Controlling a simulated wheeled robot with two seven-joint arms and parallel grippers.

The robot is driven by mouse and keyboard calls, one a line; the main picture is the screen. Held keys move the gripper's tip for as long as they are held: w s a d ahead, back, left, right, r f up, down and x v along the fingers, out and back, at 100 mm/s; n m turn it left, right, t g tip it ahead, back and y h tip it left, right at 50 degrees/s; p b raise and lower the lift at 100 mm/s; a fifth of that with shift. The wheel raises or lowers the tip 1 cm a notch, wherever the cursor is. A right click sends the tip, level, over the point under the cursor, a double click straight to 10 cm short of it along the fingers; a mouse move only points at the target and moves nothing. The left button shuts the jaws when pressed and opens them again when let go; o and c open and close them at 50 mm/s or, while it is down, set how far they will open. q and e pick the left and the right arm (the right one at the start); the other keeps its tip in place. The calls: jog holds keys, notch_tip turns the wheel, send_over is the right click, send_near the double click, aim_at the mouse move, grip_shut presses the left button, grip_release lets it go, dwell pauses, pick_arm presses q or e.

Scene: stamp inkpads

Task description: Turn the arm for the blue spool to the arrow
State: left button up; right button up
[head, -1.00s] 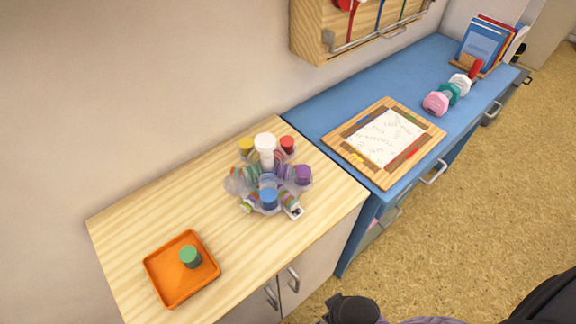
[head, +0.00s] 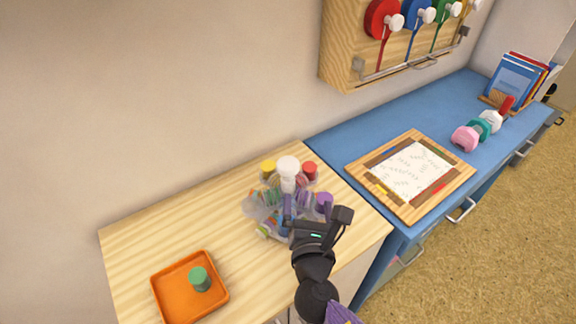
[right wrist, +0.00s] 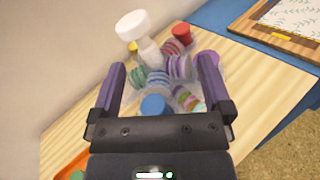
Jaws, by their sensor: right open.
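A clear carousel (head: 252,207) of several short arms stands on the light wood top, carrying striped rolls. Its tall white-capped post (head: 288,165) rises in the middle; a yellow-topped spool (head: 268,167), a red-topped one (head: 310,169) and a purple-topped one (head: 324,201) sit around it. The blue spool (right wrist: 153,104) shows on the near side in the right wrist view; my gripper largely hides it in the head view. I cannot make out an arrow. My right gripper (right wrist: 160,65) is open above the carousel, its fingers apart on either side. My left gripper is not in view.
An orange tray (head: 219,302) holding a green-topped spool (head: 200,279) lies at the front left. A framed board (head: 443,195) lies on the blue counter at right. A wall box (head: 345,60) with coloured discs hangs above. Bare wood lies left of the carousel.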

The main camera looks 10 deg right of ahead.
aim_at(289, 175)
jog(key=n, duration=0.1)
jog(key=w+a+n+y, duration=0.1)
jog(key=n, duration=0.1)
jog(key=a+n+t+y, duration=0.1)
jog(key=shift+w+a+r, duration=0.2)
jog(key=shift+w, duration=0.15)
jog(key=w, duration=0.3)
jog(key=w+b, duration=0.1)
jog(key=w, duration=0.2)
jog(key=w+d+b, duration=0.1)
jog(key=w, duration=0.2)
jog(key=shift+w, duration=0.1)
grip_shut()
